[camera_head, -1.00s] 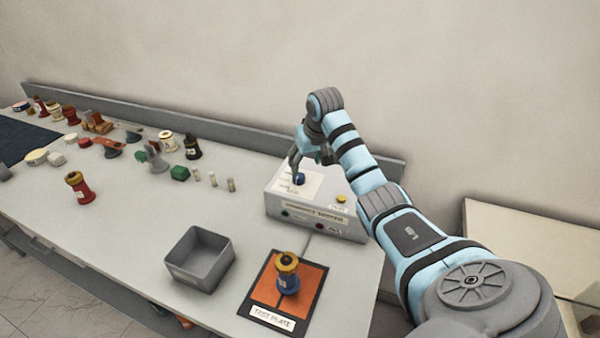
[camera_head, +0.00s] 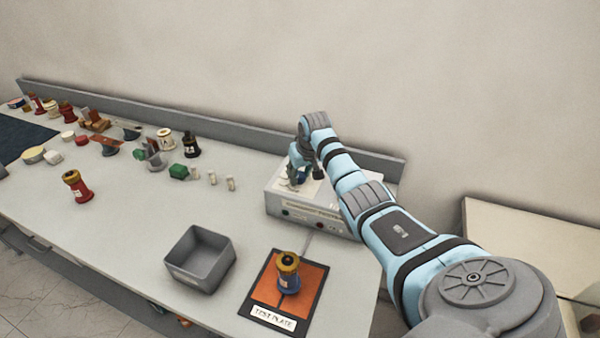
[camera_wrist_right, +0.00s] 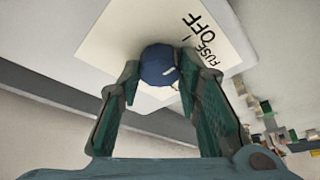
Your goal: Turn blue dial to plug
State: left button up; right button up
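The blue dial (camera_wrist_right: 158,65) shows in the right wrist view on a white label plate printed with "FUSE" and "OFF". It sits on top of the grey tester box (camera_head: 310,212). In the head view my right gripper (camera_head: 298,182) is down at the dial and largely hides it. In the right wrist view the fingers of my right gripper (camera_wrist_right: 159,72) are spread, one on each side of the dial. I cannot tell whether they touch it. Which position the dial points to is unclear. My left gripper is not in view.
A blue and yellow bushing (camera_head: 288,275) stands on the orange test plate (camera_head: 262,292) in front of the box. An empty grey bin (camera_head: 200,258) is left of it. A red bushing (camera_head: 76,187) and several small parts stand farther left. A ledge (camera_head: 240,133) runs along the back.

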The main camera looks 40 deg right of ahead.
jog(key=shift+m, duration=0.3)
jog(key=m+h, duration=0.1)
jog(key=m, duration=0.3)
jog(key=shift+w+a+g+h, duration=0.1)
jog(key=shift+g+h, duration=0.3)
jog(key=m, duration=0.3)
jog(key=shift+w+g+h+b, duration=0.1)
jog(key=shift+g+h+b, duration=0.2)
jog(key=shift+g+b, duration=0.1)
jog(key=shift+f+m+b, duration=0.1)
jog(key=shift+m+b, duration=0.2)
jog(key=shift+m, duration=0.2)
jog(key=m+g+b, duration=0.1)
jog(key=m+b, duration=0.2)
jog(key=b, duration=0.2)
jog(key=shift+w+f+h+b, duration=0.1)
jog(key=shift+f+h+b, duration=0.05)
jog(key=shift+h+b, duration=0.2)
jog(key=shift+r+m+g+b, duration=0.25)
jog(key=shift+m+g+b, duration=0.2)
jog(key=shift+b, duration=0.3)
jog(key=o, duration=1.1)
